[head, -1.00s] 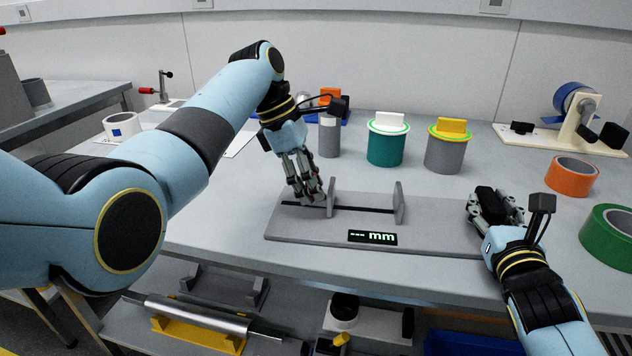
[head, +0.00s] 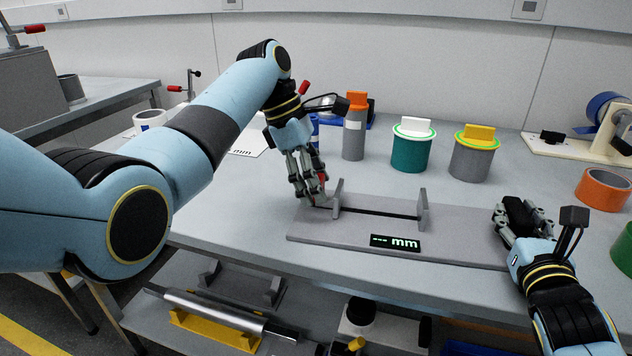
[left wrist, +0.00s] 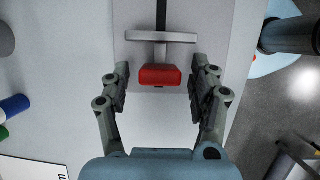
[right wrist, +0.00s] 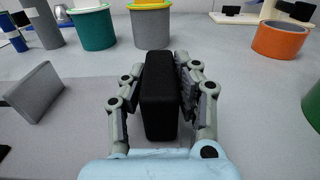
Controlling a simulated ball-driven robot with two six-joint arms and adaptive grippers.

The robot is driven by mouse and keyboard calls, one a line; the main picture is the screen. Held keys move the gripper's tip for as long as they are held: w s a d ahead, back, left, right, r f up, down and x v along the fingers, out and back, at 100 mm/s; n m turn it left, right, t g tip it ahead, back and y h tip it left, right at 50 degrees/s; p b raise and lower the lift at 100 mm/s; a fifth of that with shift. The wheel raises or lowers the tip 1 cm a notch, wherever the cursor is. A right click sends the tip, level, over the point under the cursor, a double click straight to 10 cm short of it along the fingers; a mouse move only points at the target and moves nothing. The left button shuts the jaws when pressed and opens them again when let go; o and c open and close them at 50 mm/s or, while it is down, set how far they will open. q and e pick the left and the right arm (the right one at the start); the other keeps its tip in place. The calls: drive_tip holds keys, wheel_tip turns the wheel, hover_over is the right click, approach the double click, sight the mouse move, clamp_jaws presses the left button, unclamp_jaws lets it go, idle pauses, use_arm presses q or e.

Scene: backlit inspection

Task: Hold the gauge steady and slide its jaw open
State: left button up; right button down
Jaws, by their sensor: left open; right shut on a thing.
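The gauge is a grey base plate (head: 335,242) with a dark slot and a display (head: 395,243) reading "--- mm". Its left jaw (head: 337,200) and right jaw (head: 422,209) stand upright with a wide gap between them. A red grip (left wrist: 160,75) sits against the left jaw's outer side and partly shows in the head view (head: 322,178). My left gripper (head: 316,195) is open, its fingers on either side of the red grip with gaps in the left wrist view. My right gripper (head: 520,220) is shut on a black block (right wrist: 160,95) at the gauge's right end.
Behind the gauge stand a grey cylinder with an orange top (head: 354,135), a teal pot (head: 411,150) and a grey pot with a yellow top (head: 473,160). An orange tape roll (head: 603,188) and a green roll (head: 624,250) lie to the right. The bench's front edge is close.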

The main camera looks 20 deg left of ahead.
drive_tip(key=shift+f, duration=0.25)
use_arm(q)
drive_tip(key=v, duration=0.7)
use_arm(e)
drive_tip(key=c, duration=1.3)
unclamp_jaws()
drive_tip(key=o, duration=0.4)
drive_tip(key=shift+r, duration=0.15)
